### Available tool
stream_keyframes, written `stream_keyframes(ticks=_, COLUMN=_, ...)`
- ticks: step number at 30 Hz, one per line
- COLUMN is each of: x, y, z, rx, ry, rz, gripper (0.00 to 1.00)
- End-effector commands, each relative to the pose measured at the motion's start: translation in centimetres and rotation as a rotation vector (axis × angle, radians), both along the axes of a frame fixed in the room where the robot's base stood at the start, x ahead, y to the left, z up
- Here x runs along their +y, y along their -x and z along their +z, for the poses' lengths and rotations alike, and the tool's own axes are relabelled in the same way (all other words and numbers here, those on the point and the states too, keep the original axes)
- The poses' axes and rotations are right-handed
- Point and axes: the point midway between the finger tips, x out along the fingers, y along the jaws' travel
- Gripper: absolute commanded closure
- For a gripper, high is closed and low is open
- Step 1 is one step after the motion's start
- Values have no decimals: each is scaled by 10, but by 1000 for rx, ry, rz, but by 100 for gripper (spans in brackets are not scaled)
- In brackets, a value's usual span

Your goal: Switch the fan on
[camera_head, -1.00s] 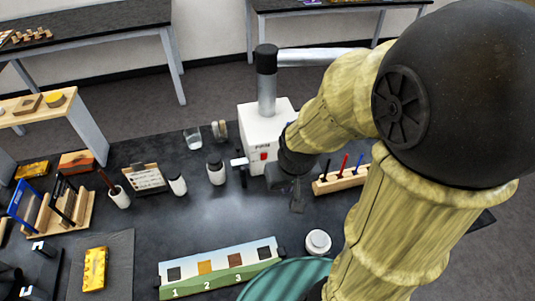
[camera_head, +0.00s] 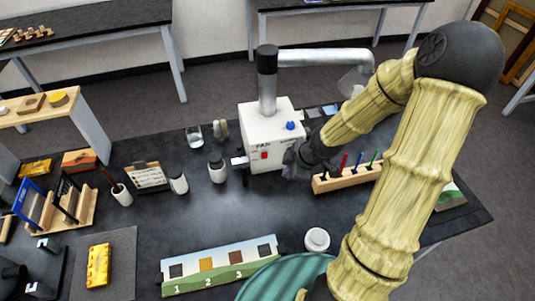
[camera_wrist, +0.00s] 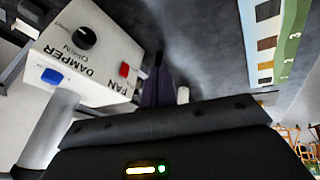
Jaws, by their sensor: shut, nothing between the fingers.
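The white fan box (camera_head: 263,140) stands on the dark table with a grey pipe rising from it. A red switch (camera_head: 264,155) sits on its front face; in the wrist view the red switch (camera_wrist: 124,69) is beside the word FAN. A black damper knob (camera_wrist: 83,38) and a blue button (camera_wrist: 52,76) also show on the box there. The blue button (camera_head: 290,125) is at the top right in the head view. My gripper (camera_head: 293,163) is shut and empty, close to the box's front right corner, right of the switch. Whether it touches the box is unclear.
A wooden rack with coloured pens (camera_head: 347,178) stands right of my gripper. A dark-lidded white jar (camera_head: 217,170) and a glass (camera_head: 194,137) stand left of the box. A numbered swatch board (camera_head: 222,265) and a white round container (camera_head: 317,239) are nearer. Table between is clear.

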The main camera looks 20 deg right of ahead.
Motion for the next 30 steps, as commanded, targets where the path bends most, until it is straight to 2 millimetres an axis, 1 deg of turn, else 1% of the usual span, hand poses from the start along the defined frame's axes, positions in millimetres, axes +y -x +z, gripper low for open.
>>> stream_keyframes(ticks=4, x=-6, y=-18, z=8, rx=-150, ry=-42, rz=141, gripper=100)
stream_keyframes(ticks=9, x=-8, y=-28, z=17, rx=-247, ry=-51, rz=217, gripper=100)
stream_keyframes(ticks=22, x=-7, y=-30, z=15, rx=-251, ry=-50, rz=222, gripper=100)
stream_keyframes(ticks=26, x=-3, y=-33, z=8, rx=-249, ry=-51, rz=222, gripper=100)
stream_keyframes(ticks=30, x=2, y=-40, z=-3, rx=-249, ry=-50, rz=221, gripper=100)
